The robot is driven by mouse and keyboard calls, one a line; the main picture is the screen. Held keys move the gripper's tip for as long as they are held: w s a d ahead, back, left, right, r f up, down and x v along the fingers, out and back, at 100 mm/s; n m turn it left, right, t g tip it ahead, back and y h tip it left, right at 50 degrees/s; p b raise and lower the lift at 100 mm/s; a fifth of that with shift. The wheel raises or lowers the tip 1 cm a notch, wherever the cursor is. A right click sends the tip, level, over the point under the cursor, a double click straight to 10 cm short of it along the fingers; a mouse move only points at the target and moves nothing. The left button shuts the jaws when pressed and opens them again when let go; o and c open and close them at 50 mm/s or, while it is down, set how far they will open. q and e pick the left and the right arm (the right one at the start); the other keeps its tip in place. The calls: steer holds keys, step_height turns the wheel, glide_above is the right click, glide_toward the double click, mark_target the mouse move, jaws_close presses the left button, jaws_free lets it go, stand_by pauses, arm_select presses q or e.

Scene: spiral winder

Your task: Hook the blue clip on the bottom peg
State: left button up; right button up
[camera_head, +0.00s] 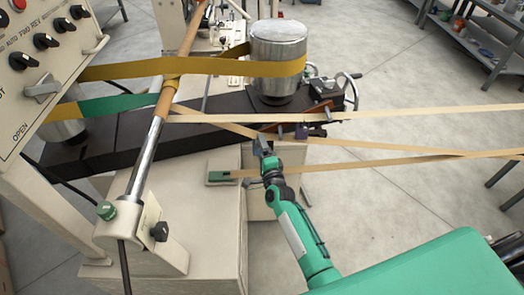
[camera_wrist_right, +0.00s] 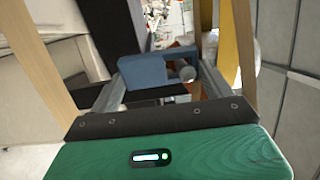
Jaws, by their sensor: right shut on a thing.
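The blue clip (camera_wrist_right: 150,72) shows in the right wrist view as a blue-grey block with a bent plate. It sits between the two fingers of my right gripper (camera_wrist_right: 160,88), which is shut on it. A round metal peg end (camera_wrist_right: 188,73) shows right beside the clip; whether the clip is hooked on it I cannot tell. In the head view my right gripper (camera_head: 262,146) points up at the front edge of the dark machine arm, close to the tan belts. The clip is too small to make out there. My left gripper is out of view.
Tan belts (camera_head: 400,111) cross to the right on both sides of my right gripper. A metal drum (camera_head: 279,50) carries a yellow belt (camera_head: 160,68). A dark beam (camera_head: 130,135) lies behind. A control panel (camera_head: 40,50) stands left.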

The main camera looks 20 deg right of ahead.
stand_by(0.3)
steer(key=o, duration=1)
steer(key=shift+c, duration=0.2)
steer(key=s+b, duration=0.3)
steer(key=s, duration=1)
steer(key=shift+s+a+f+b, duration=0.2)
steer(key=shift+s+b, duration=0.1)
steer(key=shift+s, duration=0.1)
